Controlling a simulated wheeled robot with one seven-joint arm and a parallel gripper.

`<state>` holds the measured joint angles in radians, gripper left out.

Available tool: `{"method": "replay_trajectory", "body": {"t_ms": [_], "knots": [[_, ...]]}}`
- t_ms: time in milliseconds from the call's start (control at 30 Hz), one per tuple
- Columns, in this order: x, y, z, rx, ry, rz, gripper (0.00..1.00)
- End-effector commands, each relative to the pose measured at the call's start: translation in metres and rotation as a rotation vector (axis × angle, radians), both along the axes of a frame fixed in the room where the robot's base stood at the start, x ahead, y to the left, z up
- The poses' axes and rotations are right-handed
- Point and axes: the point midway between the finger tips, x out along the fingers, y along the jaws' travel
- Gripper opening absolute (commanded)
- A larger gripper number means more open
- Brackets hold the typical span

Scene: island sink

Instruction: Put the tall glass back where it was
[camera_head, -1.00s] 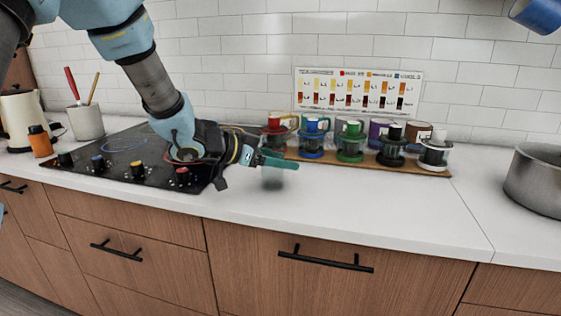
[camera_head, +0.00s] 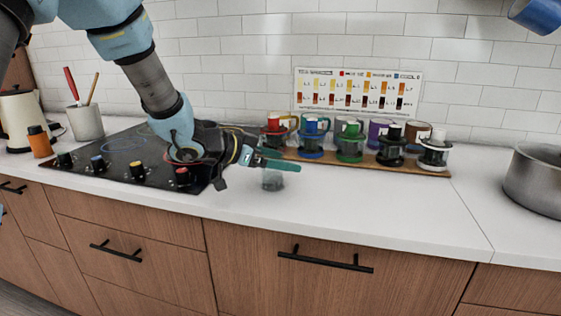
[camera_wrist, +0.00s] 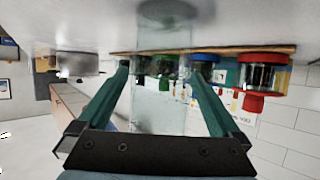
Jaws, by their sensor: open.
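The tall glass is clear and see-through. In the head view its lower part (camera_head: 273,181) shows below my gripper's fingers, over the white counter in front of the wooden board. In the wrist view, which is upside down, the glass (camera_wrist: 160,100) runs between my two green fingers, with its base toward the counter. My gripper (camera_head: 275,160) is open around the glass. It also shows in the wrist view (camera_wrist: 157,70), with one finger on each side. The glass looks upright; its upper part is hidden by the gripper in the head view.
A wooden board (camera_head: 400,167) behind the gripper holds several cups and coloured-lid jars. The black cooktop (camera_head: 130,165) lies to the left under my arm. A metal pot (camera_head: 535,182) stands at the far right.

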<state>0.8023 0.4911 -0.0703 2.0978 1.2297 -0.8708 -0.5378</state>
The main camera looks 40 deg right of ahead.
Motion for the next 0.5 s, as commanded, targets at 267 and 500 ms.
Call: {"method": "replay_trajectory", "body": {"t_ms": [267, 500], "knots": [[0.012, 0.046, 0.020, -0.001, -0.002, 0.005, 1.00], [0.020, 0.088, 0.038, 0.000, -0.002, 0.005, 1.00]]}}
